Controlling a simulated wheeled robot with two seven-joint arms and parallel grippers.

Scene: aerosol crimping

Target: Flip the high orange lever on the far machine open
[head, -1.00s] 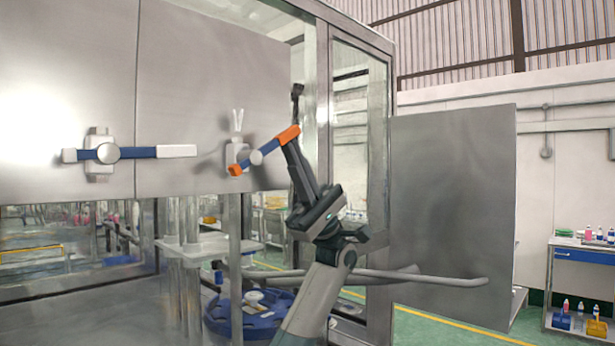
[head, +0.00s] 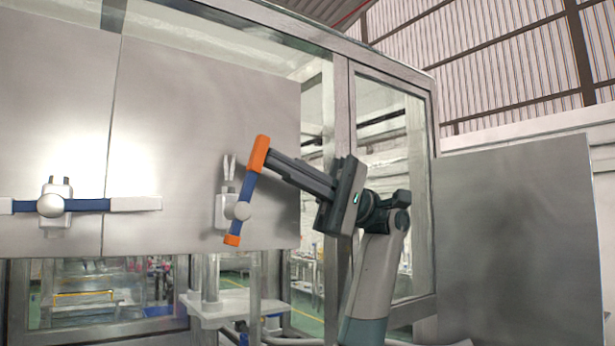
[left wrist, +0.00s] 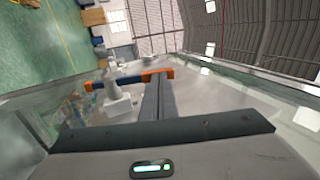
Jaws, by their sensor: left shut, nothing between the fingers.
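The high lever (head: 247,186) has a blue bar with orange ends and a round white pivot (head: 239,210) on a white bracket on the steel panel. It stands steeply tilted, its upper orange end up and slightly right. My left gripper (head: 274,160) reaches in from the right, its shut fingers touching or right beside that upper orange end. In the left wrist view the fingers (left wrist: 158,95) extend to the lever's orange end (left wrist: 158,76); nothing shows between them. Whether the fingertips press on the lever cannot be told. My right gripper is not in view.
A second lever (head: 85,205), blue with white ends, lies level across the seam of two panels at the left. A metal frame post (head: 340,150) with glass stands behind my left arm. A large grey panel (head: 520,240) stands at the right.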

